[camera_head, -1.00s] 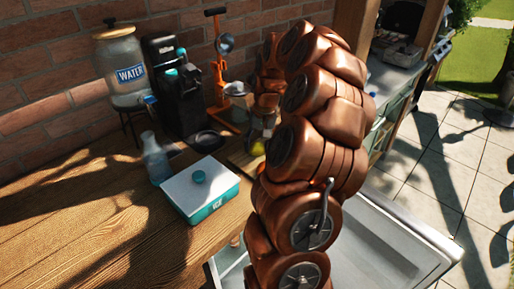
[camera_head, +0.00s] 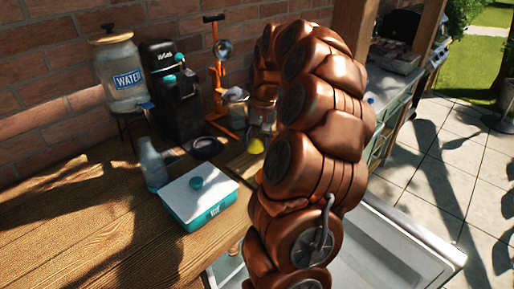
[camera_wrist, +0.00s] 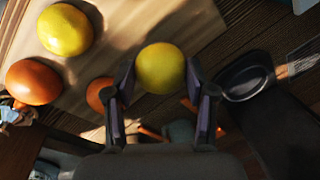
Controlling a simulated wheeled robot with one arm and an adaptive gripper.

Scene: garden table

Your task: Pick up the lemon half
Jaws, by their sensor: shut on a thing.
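In the wrist view, my gripper (camera_wrist: 160,80) is shut on a round yellow lemon half (camera_wrist: 160,67), which sits between the two dark fingertips. Its cut face does not show from here. A second yellow citrus piece (camera_wrist: 65,29) lies on a light wooden board (camera_wrist: 130,30), apart from my gripper. In the head view, my copper-coloured arm hides most of the gripper. A yellow piece (camera_head: 255,146) shows just left of the arm; I cannot tell whether it is the held one.
Orange fruits (camera_wrist: 33,82) lie left of my gripper in the wrist view. In the head view, a teal-and-white box (camera_head: 199,196), a glass bottle (camera_head: 153,166), a black machine (camera_head: 170,90), a water dispenser (camera_head: 122,75) and an orange press (camera_head: 217,75) stand on the table.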

